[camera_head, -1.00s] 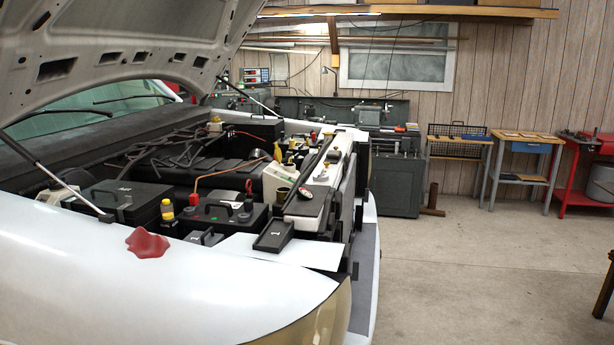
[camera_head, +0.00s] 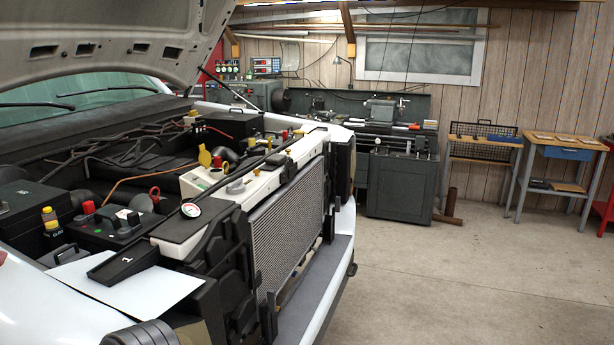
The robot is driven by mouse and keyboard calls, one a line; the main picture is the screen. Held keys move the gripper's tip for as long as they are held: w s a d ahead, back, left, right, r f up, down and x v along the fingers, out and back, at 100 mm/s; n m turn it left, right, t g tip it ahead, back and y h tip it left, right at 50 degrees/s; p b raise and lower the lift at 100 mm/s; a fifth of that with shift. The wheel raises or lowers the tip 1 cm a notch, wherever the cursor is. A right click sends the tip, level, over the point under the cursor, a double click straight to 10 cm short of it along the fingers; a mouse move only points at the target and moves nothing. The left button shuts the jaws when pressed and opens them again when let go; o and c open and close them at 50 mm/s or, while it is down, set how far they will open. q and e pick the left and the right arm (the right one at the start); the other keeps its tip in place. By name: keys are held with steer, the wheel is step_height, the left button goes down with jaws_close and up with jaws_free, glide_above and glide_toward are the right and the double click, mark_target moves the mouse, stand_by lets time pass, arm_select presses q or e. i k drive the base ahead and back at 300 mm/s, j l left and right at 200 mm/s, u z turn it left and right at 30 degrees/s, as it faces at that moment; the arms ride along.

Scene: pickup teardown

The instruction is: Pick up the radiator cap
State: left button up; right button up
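The radiator (camera_head: 288,228) shows its finned grey face at the truck's front, under a white top panel (camera_head: 262,182). A small grey knob-like part (camera_head: 236,186) sits on this panel; it may be the radiator cap, but it is too small to be sure. Neither gripper's fingers can be seen, so nothing shows held.
A black tray marked 1 (camera_head: 123,261) lies on a white sheet (camera_head: 150,292) at the near fender. A black battery (camera_head: 110,227) is behind it. The raised hood (camera_head: 110,45) overhangs the engine bay. The concrete floor (camera_head: 450,280) to the right is clear.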

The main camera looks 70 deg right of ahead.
mark_target(235, 187)
steer(key=k+l, duration=0.3)
steer(key=l, duration=0.15)
steer(key=k+l, duration=0.3)
steer(key=l, duration=0.15)
steer(key=k+l, duration=0.3)
steer(key=l, duration=0.15)
